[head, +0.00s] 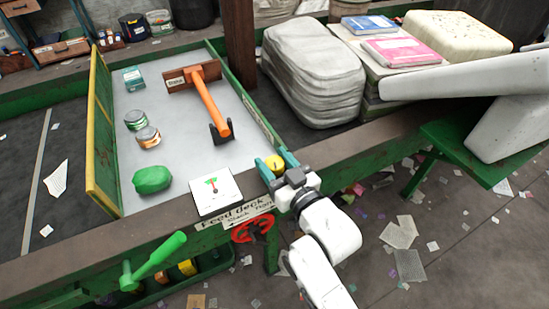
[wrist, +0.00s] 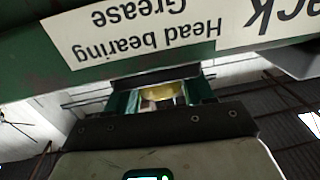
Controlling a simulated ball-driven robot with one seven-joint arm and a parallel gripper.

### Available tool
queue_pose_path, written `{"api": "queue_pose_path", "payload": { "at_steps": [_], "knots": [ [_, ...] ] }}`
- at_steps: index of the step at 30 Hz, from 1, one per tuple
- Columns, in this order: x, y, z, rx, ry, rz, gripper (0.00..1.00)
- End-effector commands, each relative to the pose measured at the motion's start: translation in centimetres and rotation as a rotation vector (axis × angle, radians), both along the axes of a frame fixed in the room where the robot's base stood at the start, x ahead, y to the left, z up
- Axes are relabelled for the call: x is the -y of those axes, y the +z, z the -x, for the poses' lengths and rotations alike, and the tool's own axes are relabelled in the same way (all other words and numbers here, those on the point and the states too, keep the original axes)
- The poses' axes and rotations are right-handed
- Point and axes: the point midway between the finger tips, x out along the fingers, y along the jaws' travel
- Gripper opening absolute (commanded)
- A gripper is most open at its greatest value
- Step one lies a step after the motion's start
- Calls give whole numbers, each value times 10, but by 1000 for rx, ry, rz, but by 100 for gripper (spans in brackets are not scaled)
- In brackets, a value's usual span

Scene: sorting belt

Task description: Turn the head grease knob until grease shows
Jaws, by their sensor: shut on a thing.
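The yellow grease knob (head: 273,162) sits at the front right edge of the grey deck, on the green and brown rail. My gripper (head: 279,168) has its two teal fingers on either side of it and is shut on it. In the wrist view the knob (wrist: 163,91) shows as a yellow band between the fingers of my gripper (wrist: 162,95). A white label (wrist: 135,32) reading "Head bearing Grease" appears upside down just above it there. The knob's base is mostly hidden, and I cannot make out grease.
An orange lever (head: 207,103) lies over the deck in a black cradle. A picture card (head: 216,191), a green lump (head: 152,180), two cans and a teal box (head: 133,78) are on the deck. A red handwheel (head: 252,230) and green lever (head: 155,262) stick out in front.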

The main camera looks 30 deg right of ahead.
Motion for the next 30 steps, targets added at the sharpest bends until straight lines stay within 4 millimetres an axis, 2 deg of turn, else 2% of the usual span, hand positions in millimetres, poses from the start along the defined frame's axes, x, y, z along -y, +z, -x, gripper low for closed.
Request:
{"api": "queue_pose_path", "payload": {
  "at_steps": [30],
  "knots": [
    [-1, -5, 0, 1, -339, 1, 22]
  ]
}}
